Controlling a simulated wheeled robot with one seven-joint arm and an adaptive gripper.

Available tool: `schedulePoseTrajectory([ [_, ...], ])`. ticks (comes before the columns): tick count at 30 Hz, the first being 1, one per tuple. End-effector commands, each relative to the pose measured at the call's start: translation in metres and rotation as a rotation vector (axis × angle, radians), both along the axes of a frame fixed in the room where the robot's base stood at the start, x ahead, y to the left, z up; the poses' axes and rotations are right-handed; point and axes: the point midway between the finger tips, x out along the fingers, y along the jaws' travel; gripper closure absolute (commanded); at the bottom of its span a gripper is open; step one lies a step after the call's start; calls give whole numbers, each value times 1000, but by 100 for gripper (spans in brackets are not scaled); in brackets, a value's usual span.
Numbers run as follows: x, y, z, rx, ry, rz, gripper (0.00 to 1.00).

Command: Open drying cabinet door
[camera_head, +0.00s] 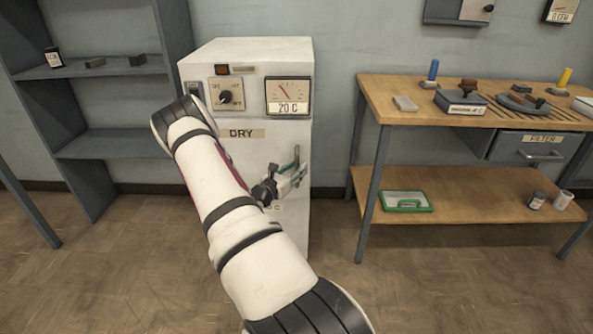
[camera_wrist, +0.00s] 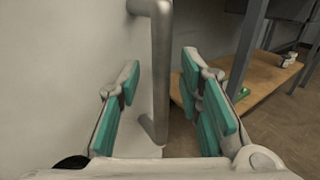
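The drying cabinet (camera_head: 246,60) is a white upright box with a "DRY" label, a dial and a gauge reading 20 C. Its door looks closed, though my arm covers part of the front. The door handle (camera_wrist: 160,70) is a vertical grey metal bar, and its top shows in the head view (camera_head: 297,152). My gripper (camera_wrist: 161,85) has teal finger pads and is open. The fingers stand on either side of the bar, with visible gaps. In the head view my gripper (camera_head: 289,177) is at the cabinet's right front edge.
A wooden workbench (camera_head: 385,88) with tools on top and a lower shelf (camera_head: 450,205) stands to the right. A grey shelf unit (camera_head: 100,145) stands to the left. Bare floor (camera_head: 335,250) lies between cabinet and bench.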

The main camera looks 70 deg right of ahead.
Motion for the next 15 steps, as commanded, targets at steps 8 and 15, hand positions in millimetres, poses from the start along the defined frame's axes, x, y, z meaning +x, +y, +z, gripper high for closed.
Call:
schedulePoseTrajectory([
  [8, -1, -6, 1, -1, -1, 0, 67],
  [15, -1, -6, 0, -1, -1, 0, 96],
])
